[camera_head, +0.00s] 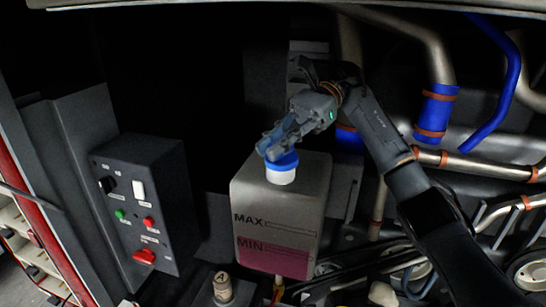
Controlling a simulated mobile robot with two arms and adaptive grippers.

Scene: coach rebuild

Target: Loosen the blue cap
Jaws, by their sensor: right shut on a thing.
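The blue cap (283,161) sits on the white neck on top of the grey tank (315,190), which is marked MAX and MIN and shows pink fluid low down. My right gripper (272,147) reaches in from the right and above, with its fingers at the cap. It is shut on the cap, and the fingers hide part of the cap's top. Whether the cap has turned cannot be told. My left gripper is not in view.
A dark control box (143,205) with switches and buttons stands left of the tank. Metal pipes with a blue sleeve (436,109) and a blue hose (499,100) run at the right.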

